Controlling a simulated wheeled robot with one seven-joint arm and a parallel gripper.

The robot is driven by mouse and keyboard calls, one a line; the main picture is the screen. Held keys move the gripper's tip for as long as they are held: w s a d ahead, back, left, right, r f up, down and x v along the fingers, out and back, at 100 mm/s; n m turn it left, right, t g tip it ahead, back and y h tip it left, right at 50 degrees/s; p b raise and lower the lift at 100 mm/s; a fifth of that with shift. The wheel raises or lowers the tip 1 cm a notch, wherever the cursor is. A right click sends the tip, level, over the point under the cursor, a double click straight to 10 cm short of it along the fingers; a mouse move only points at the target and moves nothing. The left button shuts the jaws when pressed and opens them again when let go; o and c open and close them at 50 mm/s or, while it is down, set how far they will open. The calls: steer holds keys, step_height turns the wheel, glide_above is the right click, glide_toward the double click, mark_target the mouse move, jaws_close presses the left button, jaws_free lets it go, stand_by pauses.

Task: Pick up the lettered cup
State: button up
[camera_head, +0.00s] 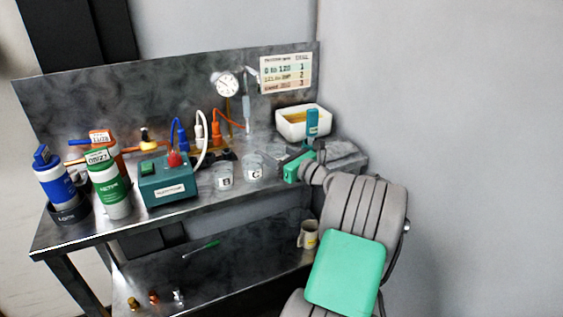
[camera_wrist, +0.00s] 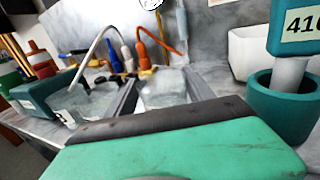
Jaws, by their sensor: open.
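Two clear glass cups with letter labels stand on the bench top in the head view: one marked B (camera_head: 224,177) and, to its right, one that looks marked C (camera_head: 255,168). My gripper (camera_head: 278,164) is open just right of the C cup, its fingers pointing toward it. In the wrist view a clear cup (camera_wrist: 162,87) shows between the two open grey fingers (camera_wrist: 160,92), its label hidden; I cannot tell whether they touch it. Another clear cup with a white label (camera_wrist: 88,103) stands outside the left finger.
A teal box with a red knob (camera_head: 168,178) and several canisters, including a green one (camera_head: 110,185), stand left. A white tub (camera_head: 290,122) stands behind my gripper. A teal holder (camera_wrist: 285,108) is close right in the wrist view. A mug (camera_head: 308,235) sits on the lower shelf.

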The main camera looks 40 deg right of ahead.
steer(key=shift+c, duration=0.3)
steer(key=c, duration=1.1)
steer(key=shift+r, duration=0.15)
steer(key=shift+r+p, duration=0.3)
steer(key=shift+r, duration=0.65)
steer(key=shift+s+a+r+p, duration=0.6)
steer(key=shift+s+a+r, duration=1)
steer(key=shift+s+r, duration=0.15)
steer(key=shift+s+a+r+p, duration=0.6)
steer(key=shift+s+a+r, duration=1)
steer(key=shift+r, duration=0.25)
steer(key=shift+s+a+r+p, duration=0.6)
steer(key=shift+s+a+r, duration=1)
steer(key=shift+s+r, duration=0.15)
